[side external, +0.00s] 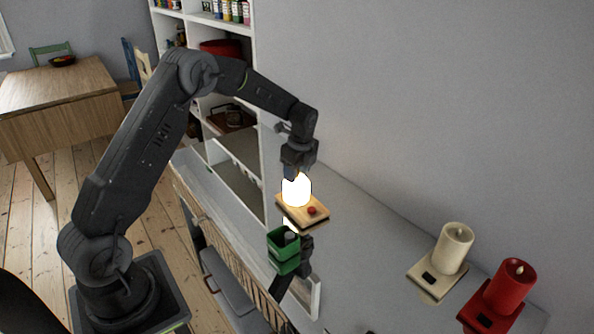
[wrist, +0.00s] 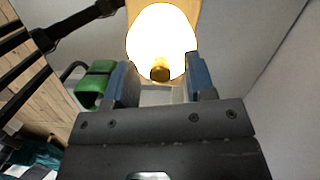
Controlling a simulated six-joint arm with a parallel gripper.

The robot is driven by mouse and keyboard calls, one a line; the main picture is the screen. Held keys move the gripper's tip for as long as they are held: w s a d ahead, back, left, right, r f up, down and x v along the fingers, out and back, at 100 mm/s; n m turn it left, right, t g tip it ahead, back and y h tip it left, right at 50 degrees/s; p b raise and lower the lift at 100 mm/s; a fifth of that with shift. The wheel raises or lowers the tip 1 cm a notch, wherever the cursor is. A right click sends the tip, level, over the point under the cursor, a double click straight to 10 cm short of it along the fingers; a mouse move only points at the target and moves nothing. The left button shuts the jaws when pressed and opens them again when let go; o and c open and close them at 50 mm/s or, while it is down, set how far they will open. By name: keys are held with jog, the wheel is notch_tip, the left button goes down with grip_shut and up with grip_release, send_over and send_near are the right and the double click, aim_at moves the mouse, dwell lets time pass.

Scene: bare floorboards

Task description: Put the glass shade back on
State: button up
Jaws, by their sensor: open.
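A glowing white glass shade (side external: 296,190) stands upright on a wooden base (side external: 318,222) with a red button (side external: 312,210). In the wrist view the shade (wrist: 160,35) is bright and rounded, with a small brass-coloured knob (wrist: 160,70) at its near end. My gripper (side external: 294,174) is directly above the shade, pointing down, its fingertips at the shade's top. In the wrist view my gripper (wrist: 160,78) is open, with one finger on each side of the knob and visible gaps. The glare hides the shade's edges and whether it sits fully down on the base.
A green open box (side external: 284,250) is just below the wooden base in the side view. A cream candle (side external: 454,249) and a red candle (side external: 509,287) stand on square bases at the right. A white shelf unit (side external: 236,160) is behind my arm. The grey surface between lamp and candles is clear.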

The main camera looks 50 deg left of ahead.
jog(key=shift+r, duration=3.5)
